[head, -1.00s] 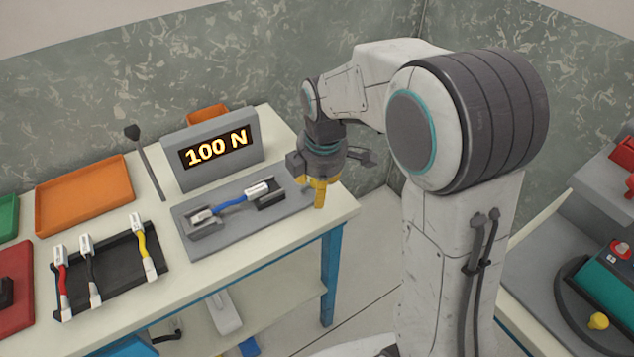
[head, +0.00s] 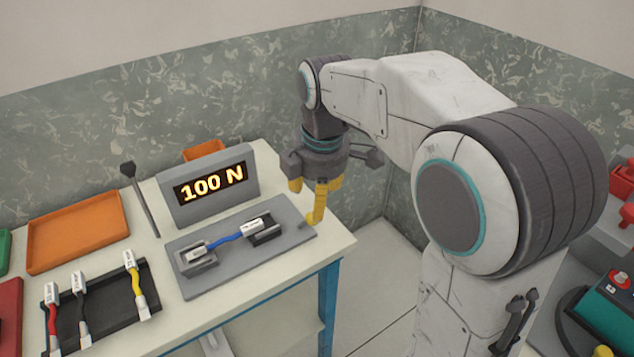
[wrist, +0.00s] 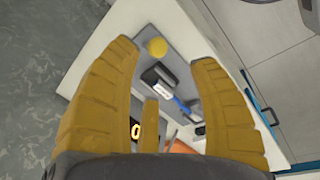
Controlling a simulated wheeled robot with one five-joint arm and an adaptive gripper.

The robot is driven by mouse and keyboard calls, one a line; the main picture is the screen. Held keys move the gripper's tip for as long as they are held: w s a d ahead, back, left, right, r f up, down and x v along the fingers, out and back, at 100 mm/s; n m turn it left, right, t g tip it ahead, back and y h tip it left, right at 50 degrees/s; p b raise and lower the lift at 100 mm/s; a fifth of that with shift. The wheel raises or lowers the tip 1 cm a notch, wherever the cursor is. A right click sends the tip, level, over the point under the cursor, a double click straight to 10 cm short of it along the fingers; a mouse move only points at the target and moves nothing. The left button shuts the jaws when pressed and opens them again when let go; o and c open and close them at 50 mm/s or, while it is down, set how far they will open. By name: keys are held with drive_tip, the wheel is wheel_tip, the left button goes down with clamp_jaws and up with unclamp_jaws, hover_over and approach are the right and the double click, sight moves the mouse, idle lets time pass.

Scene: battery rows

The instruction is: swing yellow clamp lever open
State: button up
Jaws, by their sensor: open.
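The yellow clamp lever shows in the wrist view as a round yellow knob (wrist: 157,48) on the grey fixture plate (wrist: 185,44). Its arm is hidden or not distinct there. In the head view I cannot clearly separate the lever from my yellow fingers. My gripper (head: 315,194) is open, pointing down over the right end of the fixture plate (head: 215,275). In the wrist view the knob lies beyond and between the spread fingertips of my gripper (wrist: 163,58); contact cannot be told. A blue cable (head: 226,238) with white connectors sits in two dark clamp blocks.
A grey display (head: 253,175) reading 100 N stands behind the plate. A black rack (head: 103,307) with red, black and yellow cables lies left. An orange tray (head: 78,232) is at the back left. The table's right edge is close to my gripper.

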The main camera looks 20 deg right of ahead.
drive_tip(key=shift+s+r, duration=0.15)
drive_tip(key=shift+r, duration=0.6)
drive_tip(key=shift+s+r, duration=0.1)
drive_tip(key=shift+r, duration=0.6)
drive_tip(key=s+d+f+m+p, duration=0.15)
drive_tip(key=s+f+m, duration=0.55)
drive_tip(key=m, duration=0.7)
drive_tip(key=s+d+r+m+t+p, duration=0.1)
drive_tip(key=s+d+r+m+p, duration=0.1)
drive_tip(key=s+r+p, duration=0.6)
drive_tip(key=s+d+r, duration=0.1)
drive_tip(key=s+r, duration=0.1)
drive_tip(key=s, duration=0.1)
drive_tip(key=shift+s, duration=0.25)
